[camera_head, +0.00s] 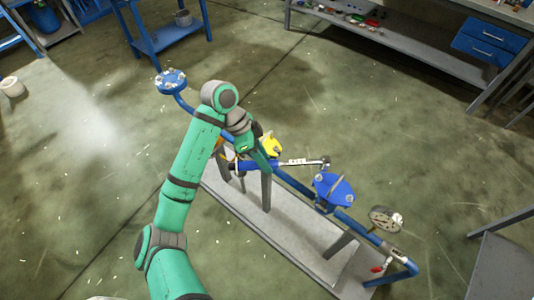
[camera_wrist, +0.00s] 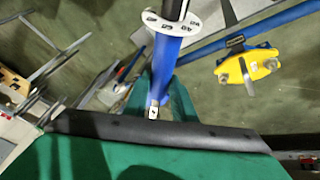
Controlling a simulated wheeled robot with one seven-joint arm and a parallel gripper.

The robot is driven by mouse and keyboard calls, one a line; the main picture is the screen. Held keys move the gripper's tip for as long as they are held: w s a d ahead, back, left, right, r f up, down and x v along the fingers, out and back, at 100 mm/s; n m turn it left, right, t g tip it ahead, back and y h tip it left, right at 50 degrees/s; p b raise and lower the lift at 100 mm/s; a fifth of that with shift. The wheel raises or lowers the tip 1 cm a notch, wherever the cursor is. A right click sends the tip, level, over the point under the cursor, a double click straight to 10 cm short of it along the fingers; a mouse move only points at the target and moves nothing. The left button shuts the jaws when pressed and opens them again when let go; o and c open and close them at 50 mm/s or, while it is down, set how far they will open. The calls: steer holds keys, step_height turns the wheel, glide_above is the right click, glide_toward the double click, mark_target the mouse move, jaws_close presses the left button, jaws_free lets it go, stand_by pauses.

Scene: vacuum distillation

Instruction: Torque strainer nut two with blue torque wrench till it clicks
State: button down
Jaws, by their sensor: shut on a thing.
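My gripper (camera_head: 266,160) is shut on the blue handle of the torque wrench (camera_head: 296,162), above the pipe assembly. In the wrist view the blue wrench handle (camera_wrist: 166,66) runs between my green fingers (camera_wrist: 160,92), with a white marked ring (camera_wrist: 172,22) at its upper part. The wrench's bright shaft points right, and its head lies near the upper edge of the blue strainer (camera_head: 333,188). I cannot tell whether the head touches a nut. Several nuts show small on the strainer cover; which is number two is unclear.
A blue pipe (camera_head: 292,182) runs above a grey base plate (camera_head: 225,192). A yellow part (camera_head: 271,146) sits beside my gripper, and also shows in the wrist view (camera_wrist: 247,68). A round gauge (camera_head: 385,219) stands right of the strainer. The floor around is mostly clear.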

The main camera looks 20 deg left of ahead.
steer(key=shift+w, duration=0.1)
stand_by(0.3)
steer(key=shift+d+f, duration=0.1)
steer(key=shift+f, duration=0.3)
steer(key=shift+s+a+f, duration=0.1)
steer(key=shift+f, duration=0.4)
steer(key=shift+s+a+f, duration=0.1)
steer(key=shift+f, duration=1.05)
steer(key=shift+w, duration=0.1)
steer(key=shift+f, duration=1.6)
stand_by(0.5)
steer(key=shift+w+a+f+m+g, duration=0.1)
steer(key=shift+w+a+m+g, duration=0.15)
steer(key=shift+w+m, duration=0.3)
steer(key=shift+w+a+m+g, duration=0.2)
steer(key=shift+w+m, duration=0.15)
steer(key=shift+w, duration=0.4)
